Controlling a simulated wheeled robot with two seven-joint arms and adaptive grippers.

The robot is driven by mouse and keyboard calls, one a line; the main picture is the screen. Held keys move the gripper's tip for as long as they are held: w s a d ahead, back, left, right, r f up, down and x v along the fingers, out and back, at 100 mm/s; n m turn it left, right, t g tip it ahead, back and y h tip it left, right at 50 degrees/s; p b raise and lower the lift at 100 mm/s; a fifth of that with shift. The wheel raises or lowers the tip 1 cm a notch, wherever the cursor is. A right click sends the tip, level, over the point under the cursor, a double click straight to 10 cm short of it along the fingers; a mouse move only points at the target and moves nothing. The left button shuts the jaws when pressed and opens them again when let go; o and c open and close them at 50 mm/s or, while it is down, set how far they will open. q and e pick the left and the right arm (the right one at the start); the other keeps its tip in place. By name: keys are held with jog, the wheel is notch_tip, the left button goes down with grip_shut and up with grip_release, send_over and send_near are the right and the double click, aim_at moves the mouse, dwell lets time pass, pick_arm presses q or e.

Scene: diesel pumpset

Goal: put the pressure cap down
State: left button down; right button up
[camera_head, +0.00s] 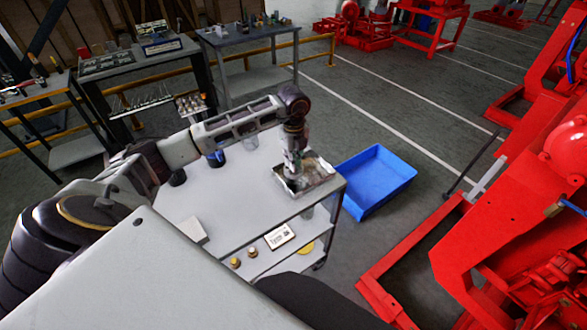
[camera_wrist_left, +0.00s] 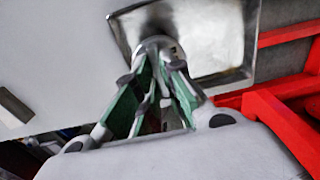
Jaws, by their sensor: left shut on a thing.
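My left gripper (camera_head: 293,168) points down over a shallow metal tray (camera_head: 318,189) at the right end of the grey cart top. In the left wrist view the left gripper (camera_wrist_left: 157,58), with green-sided fingers, is shut on a round grey piece, the pressure cap (camera_wrist_left: 155,42). The cap is over the near left part of the tray (camera_wrist_left: 249,45), close to its rim. Most of the cap is hidden by the fingers, and I cannot tell whether it touches the tray. In the head view the cap is too small to make out. My right gripper is not in view.
A blue bin (camera_head: 375,178) stands on the floor to the right. Red pumpset frames (camera_head: 520,225) fill the right side. Workbenches stand behind.

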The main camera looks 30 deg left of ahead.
pick_arm(q)
jog(key=shift+f, duration=1.9)
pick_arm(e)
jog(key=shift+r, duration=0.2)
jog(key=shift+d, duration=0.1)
pick_arm(q)
jog(key=shift+f, duration=0.15)
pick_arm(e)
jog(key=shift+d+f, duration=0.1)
pick_arm(q)
jog(key=c, duration=1.5)
grip_release()
